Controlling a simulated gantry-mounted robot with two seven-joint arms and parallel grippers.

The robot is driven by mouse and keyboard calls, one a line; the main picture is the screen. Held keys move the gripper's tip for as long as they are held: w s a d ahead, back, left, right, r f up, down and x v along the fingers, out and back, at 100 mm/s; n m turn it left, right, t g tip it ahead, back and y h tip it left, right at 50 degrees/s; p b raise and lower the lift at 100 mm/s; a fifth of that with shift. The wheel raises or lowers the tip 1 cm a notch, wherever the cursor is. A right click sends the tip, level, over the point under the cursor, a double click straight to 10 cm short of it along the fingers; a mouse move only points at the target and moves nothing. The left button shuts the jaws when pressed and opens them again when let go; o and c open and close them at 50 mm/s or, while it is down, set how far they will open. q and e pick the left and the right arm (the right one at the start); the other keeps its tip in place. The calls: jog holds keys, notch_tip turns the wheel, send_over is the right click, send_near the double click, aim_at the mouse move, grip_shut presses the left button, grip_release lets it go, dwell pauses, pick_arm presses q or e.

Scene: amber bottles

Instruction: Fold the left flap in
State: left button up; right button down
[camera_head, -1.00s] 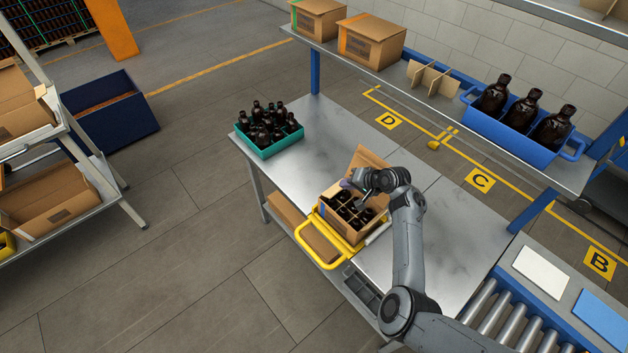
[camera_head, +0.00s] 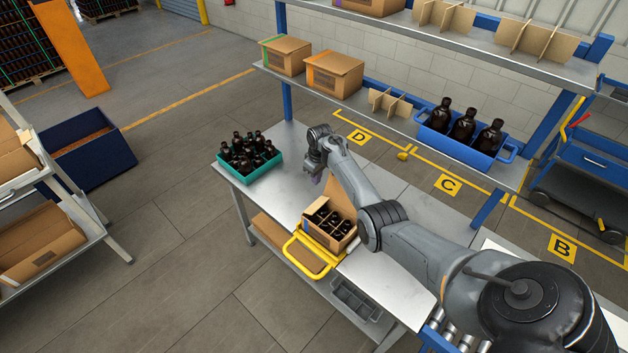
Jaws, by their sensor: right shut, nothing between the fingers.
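A small open cardboard box (camera_head: 343,243) with dark bottles in its divided cells sits in a yellow-handled holder (camera_head: 303,262) at the table's front edge. One cardboard flap (camera_head: 341,198) stands up at the box's far side, partly behind my right arm. I cannot make out a separate left flap at this size. My right gripper (camera_head: 313,176) is shut and empty. It hangs above the table beyond the box, between the box and the teal crate, apart from both. My left gripper is not in view.
A teal crate (camera_head: 262,170) of amber bottles stands at the table's far left. A raised shelf behind holds closed boxes (camera_head: 333,74), cardboard dividers and a blue crate (camera_head: 455,146) with large bottles. Bare tabletop (camera_head: 285,195) lies between teal crate and box.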

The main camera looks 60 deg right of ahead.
jog(key=b, duration=1)
send_over(317, 206)
jog(key=w, duration=0.2)
jog(key=f, duration=0.8)
jog(key=shift+s+d+f, duration=0.25)
jog(key=shift+f, duration=0.15)
jog(key=shift+s+a+f, duration=0.1)
jog(key=shift+s+f, duration=0.4)
jog(key=shift+f, duration=0.2)
jog(key=shift+s+a+f, duration=0.1)
jog(key=shift+s+f, duration=0.35)
jog(key=shift+f, duration=0.25)
